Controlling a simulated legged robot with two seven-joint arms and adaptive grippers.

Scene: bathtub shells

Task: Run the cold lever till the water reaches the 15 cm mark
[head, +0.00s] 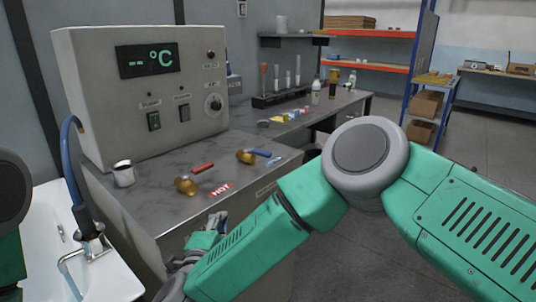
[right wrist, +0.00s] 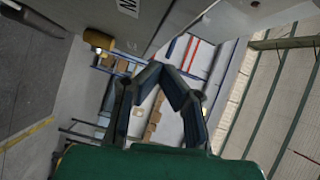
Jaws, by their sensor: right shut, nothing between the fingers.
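The cold lever is a blue lever (head: 259,152) on a brass valve (head: 246,157) on the steel counter. A red lever (head: 203,167) on a second brass valve (head: 186,186) sits to its left, by a red HOT label (head: 220,189). My right gripper (head: 221,220) is low at the counter's front edge, below both levers and apart from them. Its fingers (right wrist: 158,68) meet with nothing between them in the right wrist view. The white tub (head: 105,275) is at lower left; its water and any 15 cm mark cannot be made out. My left gripper is out of view.
A control box (head: 140,90) showing "-- °C" stands at the back of the counter. A metal cup (head: 123,173) stands before it. A blue hose (head: 70,160) arches over the tub. A bench with tubes (head: 275,98) and shelves (head: 365,33) lie beyond.

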